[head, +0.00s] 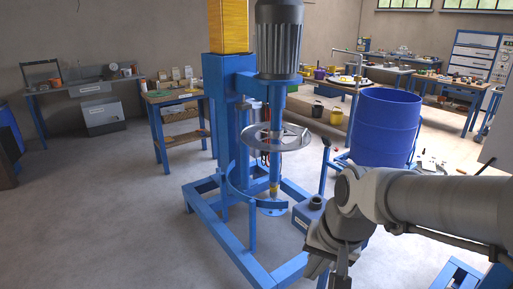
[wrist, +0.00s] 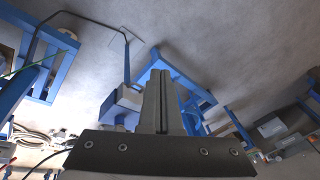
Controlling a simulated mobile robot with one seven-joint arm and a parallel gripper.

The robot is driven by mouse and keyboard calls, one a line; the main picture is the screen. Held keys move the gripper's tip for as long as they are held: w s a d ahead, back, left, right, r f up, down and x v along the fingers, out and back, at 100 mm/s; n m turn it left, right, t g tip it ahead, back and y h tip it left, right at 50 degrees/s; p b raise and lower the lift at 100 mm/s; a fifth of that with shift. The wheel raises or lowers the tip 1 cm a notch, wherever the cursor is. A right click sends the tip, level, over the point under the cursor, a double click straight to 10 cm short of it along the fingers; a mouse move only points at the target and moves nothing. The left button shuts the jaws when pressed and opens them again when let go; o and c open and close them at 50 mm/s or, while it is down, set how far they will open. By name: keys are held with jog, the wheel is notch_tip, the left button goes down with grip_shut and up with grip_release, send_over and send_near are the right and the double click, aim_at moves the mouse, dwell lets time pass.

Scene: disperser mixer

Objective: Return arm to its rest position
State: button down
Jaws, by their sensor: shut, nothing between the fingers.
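My arm (head: 440,200) reaches in from the right edge of the head view, with its wrist bent downward at the lower right of centre. My gripper (head: 340,284) hangs at the bottom edge there, partly cut off by the frame. In the wrist view my gripper (wrist: 161,75) has its fingers together with nothing between them. The blue disperser mixer (head: 223,110) stands upright left of my wrist, with a dark ribbed motor (head: 279,40) on top. My gripper is in front and to the right of its shaft and appears apart from it.
A blue drum (head: 385,125) stands behind my arm. The mixer's blue floor frame (head: 245,262) extends toward me, close to my gripper in the picture. A blue box (head: 308,212) sits on its right side. Benches (head: 180,97) line the back. Floor at left is clear.

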jog(key=s+d+r+n+t+h+p, duration=0.1)
jog(key=s+d+r+n+t, duration=0.1)
jog(key=s+r, duration=0.5)
jog(key=shift+d+r+n+t+h, duration=0.3)
jog(key=shift+d+r+n+t, duration=0.1)
jog(key=shift+d+r+n, duration=0.4)
jog(key=shift+d, duration=0.15)
